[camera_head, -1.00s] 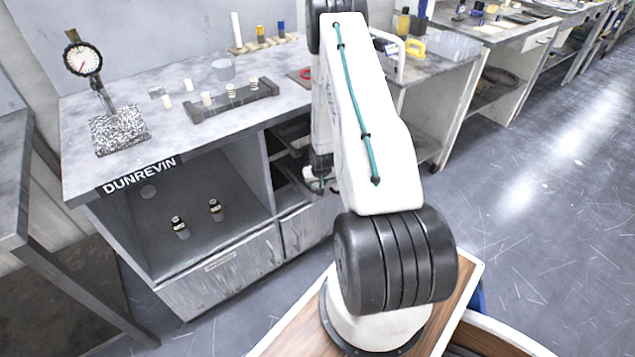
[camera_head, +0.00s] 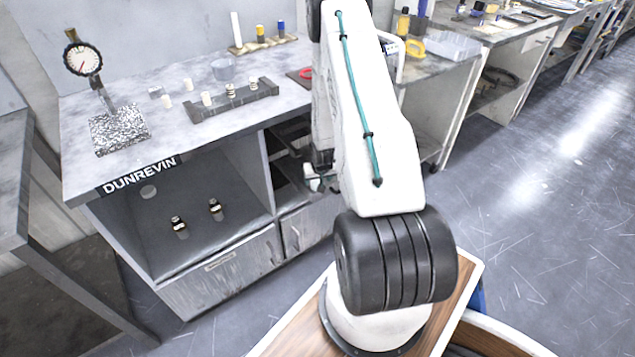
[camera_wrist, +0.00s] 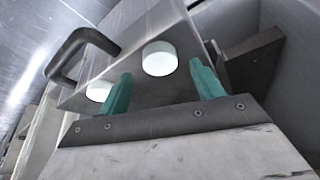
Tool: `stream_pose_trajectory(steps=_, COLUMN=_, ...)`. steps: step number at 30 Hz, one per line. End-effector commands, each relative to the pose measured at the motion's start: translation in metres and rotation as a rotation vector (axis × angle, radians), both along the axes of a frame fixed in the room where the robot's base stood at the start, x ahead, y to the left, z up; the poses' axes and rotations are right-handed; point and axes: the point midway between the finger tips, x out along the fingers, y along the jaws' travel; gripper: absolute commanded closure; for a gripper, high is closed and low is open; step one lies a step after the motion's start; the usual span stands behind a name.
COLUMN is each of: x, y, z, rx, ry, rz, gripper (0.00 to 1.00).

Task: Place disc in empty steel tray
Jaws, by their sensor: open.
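In the wrist view, my gripper (camera_wrist: 160,84) is open, its two green fingers spread apart. A white round disc (camera_wrist: 160,58) shows just beyond and between the fingertips; I cannot tell whether they touch it. A second white disc (camera_wrist: 98,91) lies to the left, partly behind the left finger. Both discs are at a grey metal tray-like piece (camera_wrist: 140,38) with a dark handle (camera_wrist: 75,48) on its left. In the head view my gripper (camera_head: 318,180) is small and partly hidden by my arm, at the open shelf bay. I cannot make out an empty steel tray.
The shelf bay (camera_head: 285,135) is enclosed by cabinet walls. The grey bench top (camera_head: 130,85) holds a dial gauge (camera_head: 82,60) and a dark rack (camera_head: 232,100) with small cylinders. Two small bottles stand in the lower left compartment (camera_head: 205,190). The floor at right is clear.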

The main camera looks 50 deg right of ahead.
Motion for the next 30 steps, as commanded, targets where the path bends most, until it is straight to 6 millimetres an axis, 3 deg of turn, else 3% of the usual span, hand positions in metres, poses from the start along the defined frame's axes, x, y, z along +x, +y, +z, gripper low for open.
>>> stream_pose_trajectory(steps=6, x=-0.014, y=0.01, z=0.046, rx=-0.001, ry=-0.002, rz=0.0, gripper=0.34)
stream_pose_trajectory(steps=15, x=-0.027, y=0.019, z=0.08, rx=0.0, ry=0.0, rz=0.0, gripper=0.34)
stream_pose_trajectory(steps=20, x=-0.02, y=0.028, z=0.105, rx=-0.004, ry=0.005, rz=0.02, gripper=0.34)
stream_pose_trajectory(steps=23, x=-0.009, y=0.045, z=0.143, rx=-0.006, ry=0.022, rz=0.055, gripper=0.34)
stream_pose_trajectory(steps=25, x=-0.001, y=0.062, z=0.179, rx=-0.008, ry=0.035, rz=0.085, gripper=0.34)
stream_pose_trajectory(steps=30, x=0.001, y=0.118, z=0.263, rx=-0.001, ry=0.079, rz=0.169, gripper=0.34)
